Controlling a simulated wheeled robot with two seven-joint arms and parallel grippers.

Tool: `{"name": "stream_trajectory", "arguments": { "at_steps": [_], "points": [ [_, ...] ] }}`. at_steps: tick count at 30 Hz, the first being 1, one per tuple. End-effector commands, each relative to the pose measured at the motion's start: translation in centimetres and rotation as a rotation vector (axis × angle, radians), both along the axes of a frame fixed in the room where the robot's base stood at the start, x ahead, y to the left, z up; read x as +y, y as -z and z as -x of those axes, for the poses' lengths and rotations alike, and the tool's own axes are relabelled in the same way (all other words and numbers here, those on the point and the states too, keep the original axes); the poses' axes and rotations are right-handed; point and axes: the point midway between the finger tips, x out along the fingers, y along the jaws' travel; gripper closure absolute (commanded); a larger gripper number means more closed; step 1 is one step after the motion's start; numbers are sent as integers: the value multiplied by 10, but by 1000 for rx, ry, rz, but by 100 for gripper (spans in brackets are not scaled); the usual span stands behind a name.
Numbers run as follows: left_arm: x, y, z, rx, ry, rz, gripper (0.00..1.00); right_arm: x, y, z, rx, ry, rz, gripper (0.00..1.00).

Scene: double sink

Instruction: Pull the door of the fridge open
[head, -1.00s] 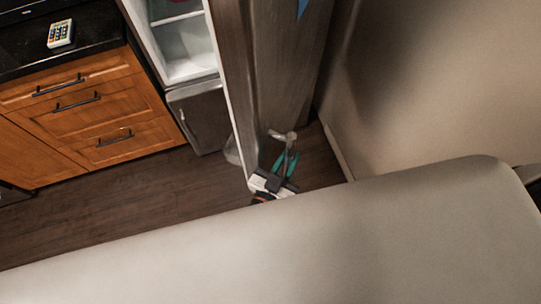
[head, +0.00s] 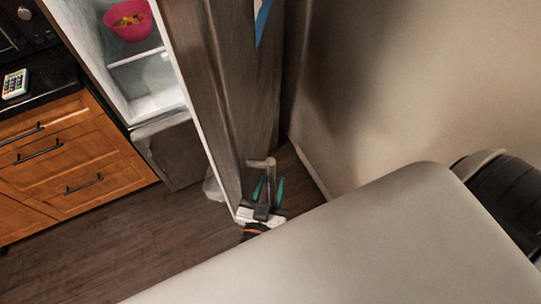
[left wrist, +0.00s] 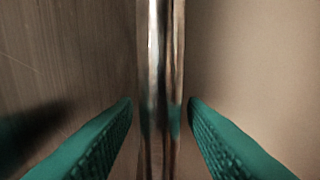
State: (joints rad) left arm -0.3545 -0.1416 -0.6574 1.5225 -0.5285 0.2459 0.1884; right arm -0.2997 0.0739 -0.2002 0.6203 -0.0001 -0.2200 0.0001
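The fridge door (head: 213,100), dark brown wood-look outside with a pale inner edge, stands wide open in the head view. Its metal handle (head: 262,162) is near the door's lower end in the picture. My left gripper (head: 268,187) has teal fingers on both sides of the handle. In the left wrist view the shiny upright handle bar (left wrist: 160,80) runs between the left gripper's fingertips (left wrist: 160,103), with a narrow gap on each side. The fridge interior (head: 150,85) shows white shelves. My right gripper is in neither view.
A pink bowl (head: 128,20) with food stands on a fridge shelf. A beige wall (head: 390,90) rises close to the right of the door. Dark wood floor (head: 130,235) is clear.

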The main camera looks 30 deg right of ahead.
Motion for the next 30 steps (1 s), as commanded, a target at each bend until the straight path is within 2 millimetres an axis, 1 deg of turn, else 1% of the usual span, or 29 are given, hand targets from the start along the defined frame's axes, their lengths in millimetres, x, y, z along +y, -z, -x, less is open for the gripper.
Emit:
{"name": "stream_trajectory", "arguments": {
  "at_steps": [8,11,14,24,30],
  "points": [
    [0,0,1,1,0,0,60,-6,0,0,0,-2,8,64],
    [4,1,5,1,0,0,60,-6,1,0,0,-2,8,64],
    [14,2,16,3,0,-1,60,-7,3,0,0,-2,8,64],
    [61,2,69,3,1,-1,60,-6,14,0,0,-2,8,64],
    [76,1,86,1,0,1,60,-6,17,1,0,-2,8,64]
  ]
}}
